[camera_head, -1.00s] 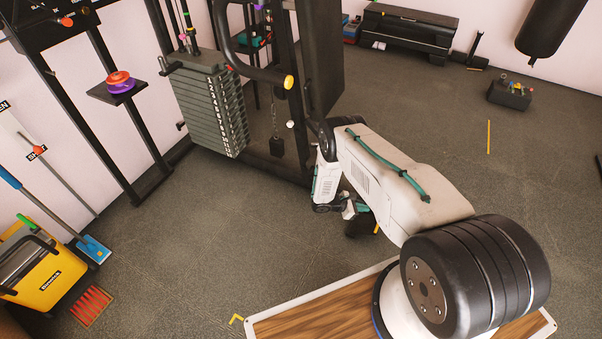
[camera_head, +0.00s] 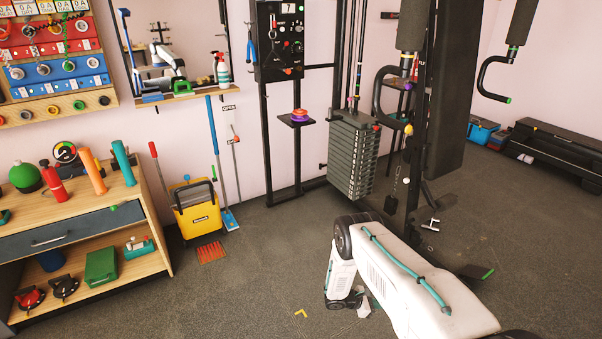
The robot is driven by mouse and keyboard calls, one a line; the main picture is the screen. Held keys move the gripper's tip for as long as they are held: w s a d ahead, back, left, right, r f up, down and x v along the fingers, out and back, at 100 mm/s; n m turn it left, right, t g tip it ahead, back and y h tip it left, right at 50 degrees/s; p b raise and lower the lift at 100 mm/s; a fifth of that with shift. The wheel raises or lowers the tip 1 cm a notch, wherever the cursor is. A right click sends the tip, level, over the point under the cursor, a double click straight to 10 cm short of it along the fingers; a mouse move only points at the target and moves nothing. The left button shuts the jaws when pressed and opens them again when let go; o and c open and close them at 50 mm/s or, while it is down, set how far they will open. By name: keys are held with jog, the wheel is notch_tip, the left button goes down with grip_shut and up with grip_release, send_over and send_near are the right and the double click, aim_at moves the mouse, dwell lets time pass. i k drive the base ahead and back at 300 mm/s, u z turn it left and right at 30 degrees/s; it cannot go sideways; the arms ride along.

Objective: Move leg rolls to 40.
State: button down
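The black weight machine with its grey weight stack (camera_head: 352,155) stands right of centre. I cannot pick out the leg rolls or a mark of 40 with certainty. A metal handle (camera_head: 431,223) and a black piece with a green end (camera_head: 486,273) are low on the machine's right side. My white arm reaches in from the bottom right. My gripper (camera_head: 362,305) hangs low over the floor, apart from the machine; it is small and partly hidden by the arm, so its fingers are unclear.
A wooden shelf unit (camera_head: 155,215) with bottles and tools stands at the left. A yellow bucket (camera_head: 197,212) stands by the wall. A black control panel (camera_head: 278,45) is above a small shelf with discs (camera_head: 299,116).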

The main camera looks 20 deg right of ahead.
aim_at(424, 213)
jog(key=u, duration=0.4)
jog(key=i, duration=3.05)
jog(key=z, duration=1.1)
jog(key=i, duration=0.85)
jog(key=z, duration=1.2)
jog(key=i, duration=0.35)
jog(key=z, duration=0.25)
